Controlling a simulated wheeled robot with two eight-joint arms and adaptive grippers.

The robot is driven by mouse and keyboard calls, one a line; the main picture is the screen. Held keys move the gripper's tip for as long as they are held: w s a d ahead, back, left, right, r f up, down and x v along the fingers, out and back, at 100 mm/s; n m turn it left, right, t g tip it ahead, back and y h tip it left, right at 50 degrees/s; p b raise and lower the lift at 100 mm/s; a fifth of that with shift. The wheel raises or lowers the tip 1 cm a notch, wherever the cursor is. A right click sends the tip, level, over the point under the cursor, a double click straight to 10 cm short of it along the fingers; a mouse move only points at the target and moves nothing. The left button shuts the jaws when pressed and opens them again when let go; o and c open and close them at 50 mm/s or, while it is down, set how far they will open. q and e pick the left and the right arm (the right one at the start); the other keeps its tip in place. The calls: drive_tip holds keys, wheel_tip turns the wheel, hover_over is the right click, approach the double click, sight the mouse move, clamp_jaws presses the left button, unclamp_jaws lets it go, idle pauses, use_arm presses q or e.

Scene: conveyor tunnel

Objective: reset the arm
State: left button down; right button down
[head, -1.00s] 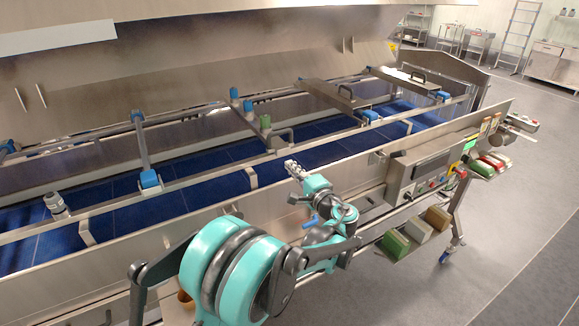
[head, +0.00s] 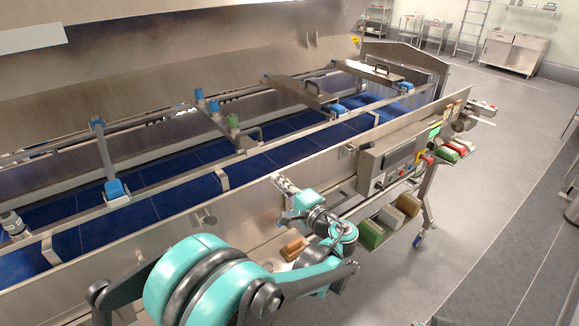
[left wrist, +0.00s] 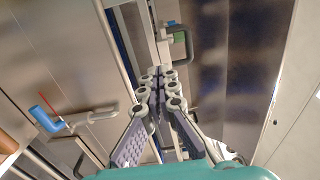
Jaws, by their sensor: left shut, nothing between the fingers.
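My left arm, teal and black, comes in from the lower left of the head view. My left gripper (head: 284,184) is in front of the conveyor's steel side wall (head: 265,201), and its fingers point up and to the left. In the left wrist view the gripper (left wrist: 164,76) shows its two linked fingers close together, with nothing between them. It holds nothing. My right gripper is not in view.
The conveyor's blue belt (head: 195,160) runs behind the side wall. A control box (head: 392,160) with buttons sits right of the gripper. Coloured blocks (head: 389,218) lie on a low shelf, and a brown block (head: 293,249) lies near my arm. Open floor (head: 480,220) is at right.

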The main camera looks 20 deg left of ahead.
use_arm(q)
drive_tip(key=shift+a, duration=0.1)
drive_tip(key=s+a+f+n+g+h+b, duration=0.2)
drive_tip(key=s+a+f+h+b, duration=0.25)
drive_tip(key=s+f, duration=0.25)
drive_tip(key=s+d+f+n+g+h+b, duration=0.1)
drive_tip(key=s+d+f+n+h+b, duration=0.1)
drive_tip(key=s+f, duration=0.6)
drive_tip(key=s+d+f+n+g+h+b, duration=0.1)
drive_tip(key=s+d+f+n+h+b, duration=0.2)
drive_tip(key=s, duration=0.7)
wheel_tip(320, 180, down, 5)
drive_tip(key=d+h+b, duration=0.2)
drive_tip(key=h, duration=0.2)
drive_tip(key=shift+s, duration=0.35)
